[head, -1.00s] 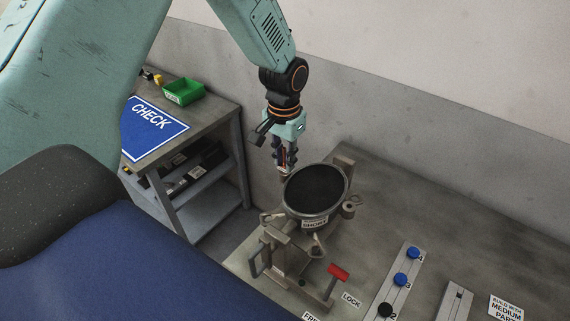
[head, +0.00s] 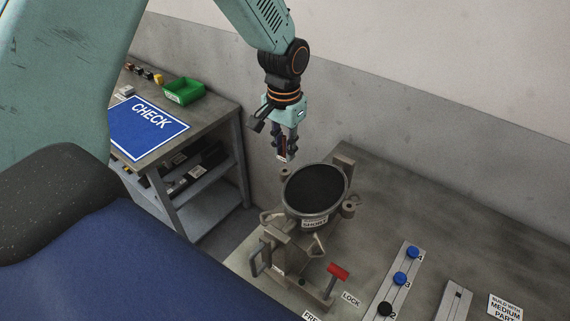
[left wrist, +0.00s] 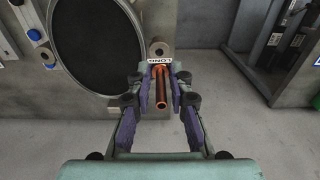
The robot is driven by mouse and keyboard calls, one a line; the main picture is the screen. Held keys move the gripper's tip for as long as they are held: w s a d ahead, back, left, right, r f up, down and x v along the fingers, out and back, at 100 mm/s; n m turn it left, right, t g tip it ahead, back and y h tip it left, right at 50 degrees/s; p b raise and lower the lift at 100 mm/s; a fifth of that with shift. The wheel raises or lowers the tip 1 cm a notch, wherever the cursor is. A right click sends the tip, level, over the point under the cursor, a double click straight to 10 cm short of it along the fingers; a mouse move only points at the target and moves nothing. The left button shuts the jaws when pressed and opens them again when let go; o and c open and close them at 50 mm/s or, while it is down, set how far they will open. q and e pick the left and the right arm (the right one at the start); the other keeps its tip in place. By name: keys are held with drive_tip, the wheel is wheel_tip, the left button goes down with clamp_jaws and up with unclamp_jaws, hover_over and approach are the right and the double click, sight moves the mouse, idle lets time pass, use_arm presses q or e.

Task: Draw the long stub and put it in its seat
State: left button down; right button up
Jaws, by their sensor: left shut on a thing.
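The copper long stub (left wrist: 162,92) is between the fingers of my left gripper (left wrist: 161,97), with a LONG label (left wrist: 160,61) at its far end in the left wrist view. In the head view my left gripper (head: 287,156) hangs, fingers down, above the back left rim of a round dark-topped vessel (head: 315,187); the stub barely shows there. Small round bosses with holes stand beside the vessel, one at its back left (head: 285,173) and one at its right (head: 349,210). A SHORT label (head: 314,222) is on its front. My right gripper is out of view.
A red-handled lever (head: 337,272) stands before the vessel near a LOCK label (head: 350,299). A strip with numbered knobs (head: 400,279) lies to the right. A side bench carries a blue CHECK mat (head: 148,133) and green bin (head: 183,91). The back right bench is clear.

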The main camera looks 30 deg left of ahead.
use_arm(q)
drive_tip(key=shift+r, duration=0.8)
drive_tip(key=shift+s, duration=0.1)
